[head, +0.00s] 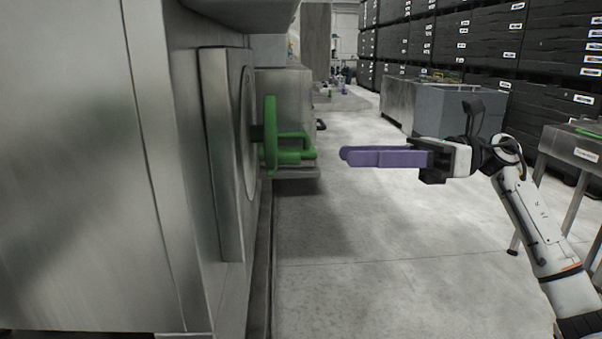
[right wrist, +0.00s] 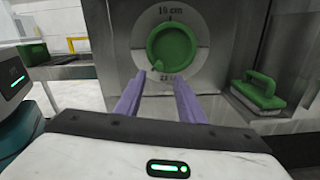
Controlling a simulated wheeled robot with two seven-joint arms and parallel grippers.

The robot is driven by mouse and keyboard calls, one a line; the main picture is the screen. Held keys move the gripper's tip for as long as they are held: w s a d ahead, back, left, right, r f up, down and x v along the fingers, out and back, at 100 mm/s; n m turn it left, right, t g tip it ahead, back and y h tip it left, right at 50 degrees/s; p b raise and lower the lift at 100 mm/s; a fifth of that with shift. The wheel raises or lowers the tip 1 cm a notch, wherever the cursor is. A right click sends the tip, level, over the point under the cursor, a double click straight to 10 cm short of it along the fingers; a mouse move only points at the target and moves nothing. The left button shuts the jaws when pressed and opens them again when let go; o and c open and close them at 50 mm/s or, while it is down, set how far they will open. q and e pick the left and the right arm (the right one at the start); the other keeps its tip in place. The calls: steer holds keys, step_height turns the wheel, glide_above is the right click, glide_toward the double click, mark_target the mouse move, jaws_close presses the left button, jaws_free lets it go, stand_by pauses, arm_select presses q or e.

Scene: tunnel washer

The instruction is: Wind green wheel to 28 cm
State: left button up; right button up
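The green wheel (head: 270,130) stands out from the steel machine's front on the left in the head view, seen nearly edge-on. In the right wrist view the wheel (right wrist: 176,46) faces me on a round pale dial plate (right wrist: 205,56). The plate reads "10 cm" at the top; the marking at the bottom is too small to read surely. A small green knob shows at the wheel's lower left. My right gripper (head: 346,156) has purple fingers, which stand apart with nothing between them in the right wrist view (right wrist: 160,80). They point at the wheel, apart from it. My left gripper is not in view.
A green handled pad (right wrist: 258,90) sits on a ledge (head: 298,172) just beyond the wheel. A green block (right wrist: 25,54) lies on a surface at the left. Black crates (head: 450,40) and a steel table (head: 572,146) stand right. The floor between is clear.

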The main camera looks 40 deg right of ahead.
mark_target(301, 157)
steer(key=p+x, duration=0.1)
steer(key=x, duration=0.9)
steer(key=shift+p, duration=0.3)
steer(key=shift+s, duration=0.1)
jaws_close()
